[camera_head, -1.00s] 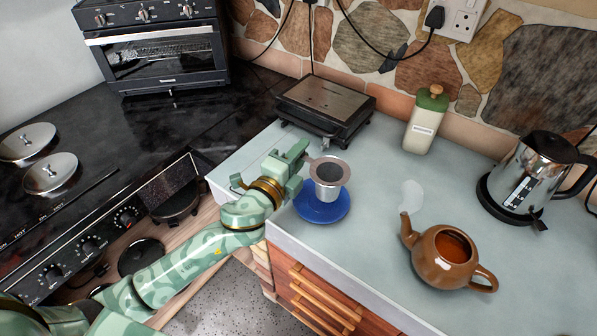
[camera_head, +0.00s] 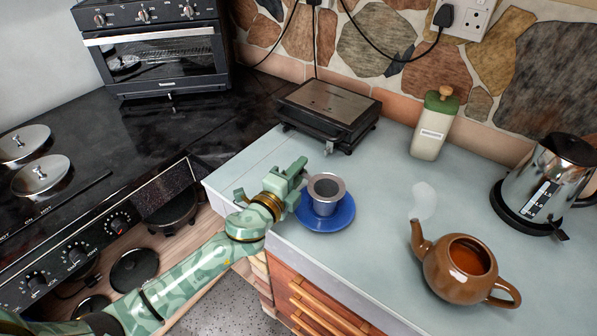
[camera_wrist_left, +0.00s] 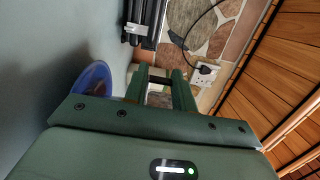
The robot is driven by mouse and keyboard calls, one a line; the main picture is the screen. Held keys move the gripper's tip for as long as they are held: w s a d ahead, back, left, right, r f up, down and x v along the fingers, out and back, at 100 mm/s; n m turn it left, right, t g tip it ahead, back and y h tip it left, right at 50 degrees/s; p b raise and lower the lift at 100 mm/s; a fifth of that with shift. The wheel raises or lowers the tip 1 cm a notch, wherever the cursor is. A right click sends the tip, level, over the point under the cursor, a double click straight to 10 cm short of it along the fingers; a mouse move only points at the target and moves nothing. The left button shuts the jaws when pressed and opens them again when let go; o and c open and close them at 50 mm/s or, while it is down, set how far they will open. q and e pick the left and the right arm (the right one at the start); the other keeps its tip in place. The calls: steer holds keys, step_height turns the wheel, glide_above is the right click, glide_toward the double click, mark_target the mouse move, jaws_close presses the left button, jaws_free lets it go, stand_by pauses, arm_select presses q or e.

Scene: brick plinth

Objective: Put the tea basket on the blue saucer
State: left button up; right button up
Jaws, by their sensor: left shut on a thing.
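The tea basket (camera_head: 325,206), a small silver cup with a wide rim and dark mesh inside, is upright over the middle of the blue saucer (camera_head: 345,219). Its base is at or just above the saucer; I cannot tell whether they touch. My left gripper (camera_head: 303,176) is at the basket's left side, shut on it at the rim or handle. In the left wrist view, the fingers (camera_wrist_left: 163,82) point away from the camera and the blue saucer (camera_wrist_left: 92,78) shows at left; the basket is hard to make out there. My right gripper is out of view.
A brown teapot (camera_head: 455,268) stands to the right on the pale counter, with a steel kettle (camera_head: 540,185) behind it. A black grill (camera_head: 328,112) and a cream canister (camera_head: 433,128) stand at the back. The counter's front edge is close to the saucer.

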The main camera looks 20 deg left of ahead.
arm_select(q)
steer(key=o, duration=1)
steer(key=shift+f, duration=0.1)
steer(key=shift+s, duration=0.15)
steer(key=v, duration=1)
steer(key=shift+s, duration=0.15)
steer(key=shift+s+a, duration=0.25)
steer(key=shift+s, duration=0.4)
